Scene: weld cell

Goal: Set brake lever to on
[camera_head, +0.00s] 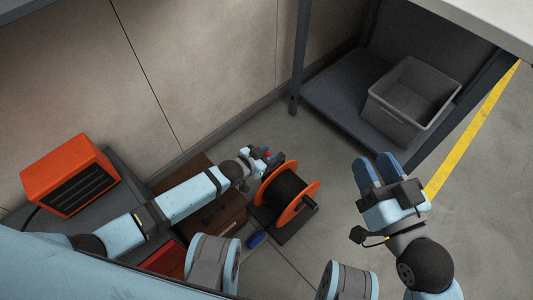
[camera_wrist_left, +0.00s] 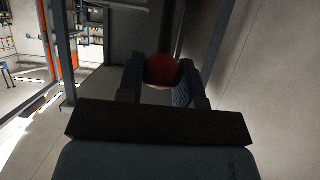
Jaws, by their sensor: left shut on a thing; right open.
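The cable reel has orange flanges (camera_head: 300,206) and a dark wound drum, and stands on a dark base on the floor. My left gripper (camera_head: 270,158) is at the reel's far left side. In the left wrist view its two fingers (camera_wrist_left: 162,78) are closed on a round red knob (camera_wrist_left: 162,70), which looks like the end of the brake lever. In the head view only a small bit of red shows at the fingers, and the lever's shaft is hidden. My right gripper (camera_head: 378,170) is open and empty, right of the reel.
A blue handle (camera_head: 257,239) sticks out at the reel's near left. An orange heater-like box (camera_head: 69,175) and a brown drawer box (camera_head: 219,214) are at left. A grey bin (camera_head: 408,100) sits on a low shelf at right. A wall runs behind the left arm.

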